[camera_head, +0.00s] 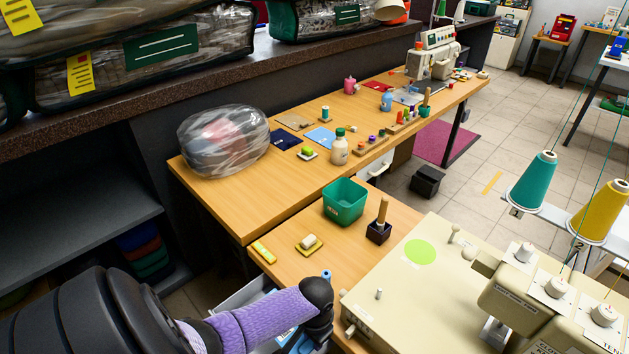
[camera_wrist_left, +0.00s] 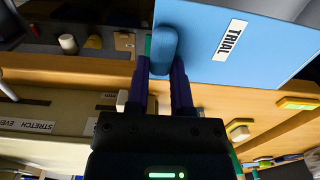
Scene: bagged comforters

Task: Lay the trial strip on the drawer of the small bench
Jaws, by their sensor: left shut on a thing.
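My left gripper (camera_wrist_left: 162,85) is shut on the rounded blue grip (camera_wrist_left: 163,48) of the trial strip. The strip is a flat light-blue sheet (camera_wrist_left: 194,58) with a white label reading TRIAL. In the head view my left gripper (camera_head: 318,310) is at the near edge of the small bench (camera_head: 285,235). A pale grey drawer (camera_head: 238,300) stands out from that edge, partly hidden behind my purple-sleeved arm. Part of the strip (camera_head: 284,335) shows below the arm; I cannot tell whether it touches the drawer. My right gripper is not in view.
The small bench bears a green bin (camera_head: 345,202), a dark block with a wooden peg (camera_head: 379,231), a yellow block (camera_head: 264,252) and a yellow tray (camera_head: 309,245). A cream machine (camera_head: 400,290) stands close on the right. A long table (camera_head: 225,205) with a bagged bundle (camera_head: 222,140) lies behind.

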